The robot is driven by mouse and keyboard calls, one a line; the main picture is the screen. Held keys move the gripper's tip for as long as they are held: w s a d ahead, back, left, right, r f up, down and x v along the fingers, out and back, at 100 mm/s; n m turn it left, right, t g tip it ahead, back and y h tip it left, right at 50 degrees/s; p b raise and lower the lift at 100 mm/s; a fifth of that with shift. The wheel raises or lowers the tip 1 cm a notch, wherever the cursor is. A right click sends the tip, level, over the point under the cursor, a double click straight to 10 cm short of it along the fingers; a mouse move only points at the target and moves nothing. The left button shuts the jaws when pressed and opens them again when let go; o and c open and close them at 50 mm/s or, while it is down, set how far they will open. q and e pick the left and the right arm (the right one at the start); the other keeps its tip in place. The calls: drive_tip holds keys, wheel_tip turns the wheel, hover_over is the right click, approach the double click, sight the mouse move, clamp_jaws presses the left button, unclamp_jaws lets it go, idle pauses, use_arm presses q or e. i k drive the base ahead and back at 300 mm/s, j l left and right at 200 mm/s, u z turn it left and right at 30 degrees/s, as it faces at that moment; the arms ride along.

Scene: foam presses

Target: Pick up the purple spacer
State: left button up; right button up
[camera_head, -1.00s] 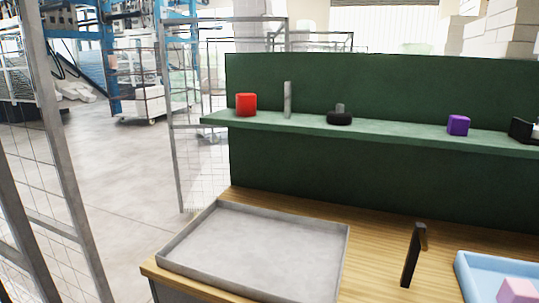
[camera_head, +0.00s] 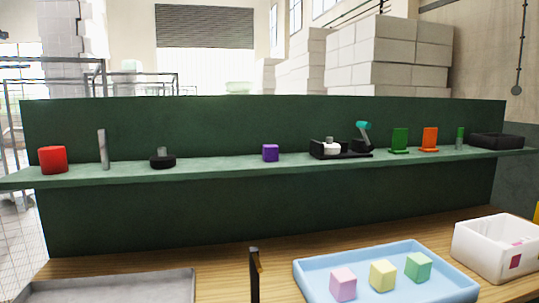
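The purple spacer (camera_head: 270,152) is a small purple block. It sits upright on the green shelf (camera_head: 215,165), near the middle of the head view, with bare shelf on both sides of it. Neither of my grippers is in view, so their state does not show.
On the shelf, a round black part (camera_head: 162,161) stands left of the spacer and a black holder with a white piece (camera_head: 331,149) stands right. Below, the wooden table bears a grey tray (camera_head: 115,284), a dark upright post (camera_head: 254,278), a blue tray (camera_head: 312,267) and a white bin (camera_head: 484,254).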

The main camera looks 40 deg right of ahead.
sight(271, 153)
drive_tip(key=z, duration=1.4)
